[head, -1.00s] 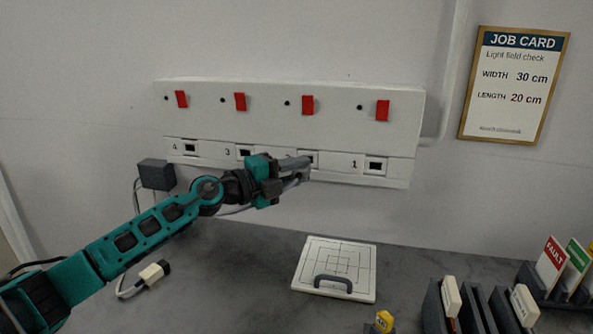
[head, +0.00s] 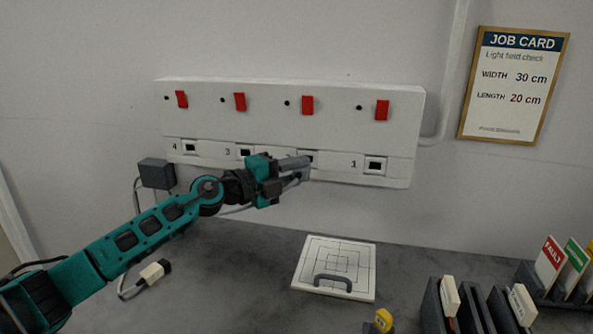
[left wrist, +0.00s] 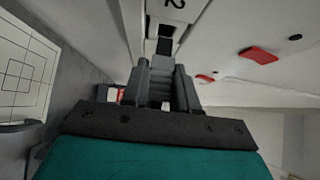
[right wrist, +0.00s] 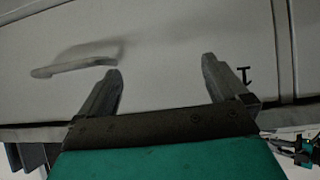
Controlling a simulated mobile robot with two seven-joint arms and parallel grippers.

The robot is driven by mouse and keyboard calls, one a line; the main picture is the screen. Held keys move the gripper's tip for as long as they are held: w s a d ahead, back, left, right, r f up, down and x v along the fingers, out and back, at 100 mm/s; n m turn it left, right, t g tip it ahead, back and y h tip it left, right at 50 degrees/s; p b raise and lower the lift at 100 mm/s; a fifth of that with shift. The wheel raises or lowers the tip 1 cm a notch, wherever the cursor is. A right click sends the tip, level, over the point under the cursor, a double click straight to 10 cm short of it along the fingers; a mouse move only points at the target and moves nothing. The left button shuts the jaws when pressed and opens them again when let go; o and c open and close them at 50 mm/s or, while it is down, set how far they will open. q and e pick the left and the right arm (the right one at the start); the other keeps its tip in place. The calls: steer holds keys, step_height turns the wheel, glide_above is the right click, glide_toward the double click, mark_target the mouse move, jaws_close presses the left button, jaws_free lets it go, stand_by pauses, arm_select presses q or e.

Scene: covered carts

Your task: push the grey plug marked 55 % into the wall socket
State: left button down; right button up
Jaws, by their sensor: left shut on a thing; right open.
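My left gripper (head: 300,170) is shut on the grey plug, in front of the wall panel near socket 2 (head: 311,157). In the left wrist view the grey plug (left wrist: 160,84) sits between the fingertips, facing the dark opening of the socket (left wrist: 165,46) marked 2. I cannot tell whether its front end touches or enters the opening. The 55 % mark cannot be seen. My right gripper (right wrist: 160,88) is open and empty in the right wrist view, over a pale surface. It does not show in the head view.
The white panel (head: 270,120) has several red switches above its sockets. A dark box (head: 157,173) with a cable hangs at its left. A white plug (head: 154,272) lies on the grey table, with a white gridded plate (head: 356,256) further right. Card racks (head: 490,315) stand front right.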

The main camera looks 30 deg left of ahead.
arm_select(q)
steer(key=shift+w+a, duration=0.2)
steer(key=shift+w, duration=0.55)
steer(key=shift+w+a, duration=0.2)
steer(key=shift+w, duration=0.5)
stand_by(0.3)
steer(key=c, duration=0.8)
jaws_free()
steer(key=shift+s, duration=0.1)
steer(key=shift+b+v, duration=1.45)
steer(key=shift+v, duration=4.95)
steer(key=shift+r, duration=0.1)
